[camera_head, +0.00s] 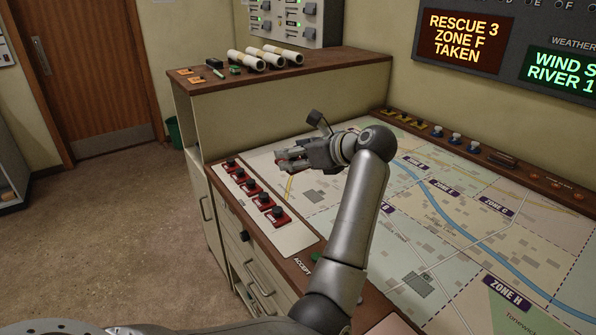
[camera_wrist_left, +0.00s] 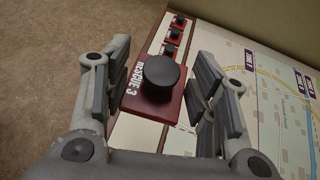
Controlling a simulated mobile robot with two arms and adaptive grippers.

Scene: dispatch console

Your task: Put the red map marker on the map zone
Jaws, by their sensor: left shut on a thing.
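My left gripper (camera_head: 283,159) is shut on a red map marker. In the left wrist view this marker (camera_wrist_left: 136,104) is a red square block lettered RESCUE 3 with a round black knob, between the two fingers (camera_wrist_left: 160,100). In the head view the gripper points left over the map's far left corner, beside the row of red markers; the held marker is mostly hidden there. My right gripper is not in view.
Several red markers with black knobs (camera_head: 264,200) stand on a pale strip along the console's left edge. White rolls (camera_head: 250,60) lie on the raised cabinet behind. Small pieces sit on a wooden ledge (camera_head: 480,150) at the map's back. A wall display reads RESCUE 3 ZONE F TAKEN.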

